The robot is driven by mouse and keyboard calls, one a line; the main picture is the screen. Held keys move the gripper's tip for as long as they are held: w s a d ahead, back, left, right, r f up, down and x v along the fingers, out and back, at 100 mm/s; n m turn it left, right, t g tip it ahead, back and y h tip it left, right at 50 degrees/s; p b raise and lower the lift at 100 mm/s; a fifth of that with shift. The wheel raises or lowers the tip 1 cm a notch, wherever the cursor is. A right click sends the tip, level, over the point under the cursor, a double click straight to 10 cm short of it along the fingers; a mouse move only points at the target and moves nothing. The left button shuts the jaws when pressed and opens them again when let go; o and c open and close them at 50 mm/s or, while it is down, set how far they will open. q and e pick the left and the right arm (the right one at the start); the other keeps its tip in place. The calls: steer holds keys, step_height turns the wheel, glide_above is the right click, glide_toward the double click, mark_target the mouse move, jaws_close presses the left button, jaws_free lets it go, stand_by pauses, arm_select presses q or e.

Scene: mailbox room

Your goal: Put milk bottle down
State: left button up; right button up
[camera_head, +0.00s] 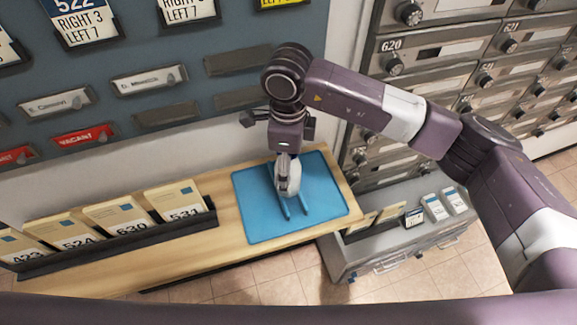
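My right gripper (288,165) comes in from the right and points down over a blue mat (257,222) on the wooden counter. A small white object, seemingly the milk bottle (289,180), is between its fingers, and the gripper looks shut on it. The bottle is over the middle of the mat, between two raised blue bars (281,204). Whether its base touches the mat is hard to tell from above. The gripper partly hides the bottle's top. My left gripper is not in view.
A dark rack of numbered cards (120,232) stands on the wooden counter (232,236), left of the mat. A grey cart (385,255) with cards and small boxes stands at the right. Metal mailboxes (440,50) rise behind, and a grey-blue nameplate board (150,60) hangs at the upper left.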

step_height(320, 180, down, 2)
steer(key=shift+s+p, duration=0.1)
steer(key=shift+p, duration=0.35)
steer(key=shift+f, duration=0.5)
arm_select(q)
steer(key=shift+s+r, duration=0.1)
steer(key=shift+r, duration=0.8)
arm_select(e)
steer(key=shift+r, duration=0.1)
jaws_close()
